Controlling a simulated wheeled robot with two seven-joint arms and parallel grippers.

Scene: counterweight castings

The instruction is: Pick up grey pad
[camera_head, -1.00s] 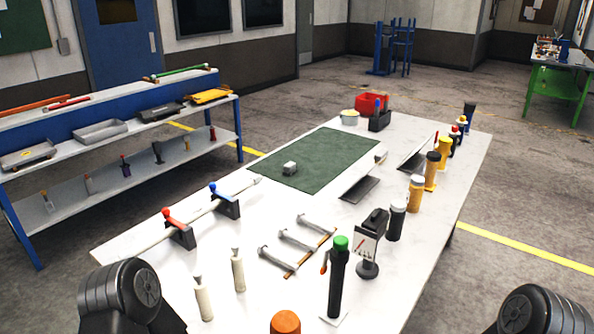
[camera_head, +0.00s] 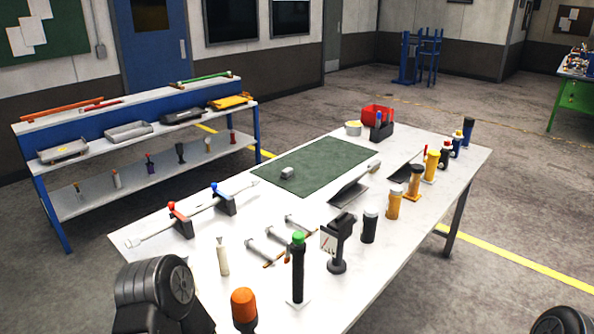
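A small grey block (camera_head: 287,172), the likeliest match for the grey pad, lies on the dark green mat (camera_head: 330,160) at the far part of the white table (camera_head: 200,258). It is small in this view, so its exact shape is hard to tell. Dark rounded links of my arms show at the bottom left and bottom right corners. Neither of my grippers is in view, and nothing touches the block.
Black stands with red and blue knobs (camera_head: 180,220) hold a rod left of the mat. Bottles and a black sign stand (camera_head: 337,240) line the right side. A red bin (camera_head: 377,115) stands behind. A shelf (camera_head: 140,150) is left. Bare floor lies right of the table.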

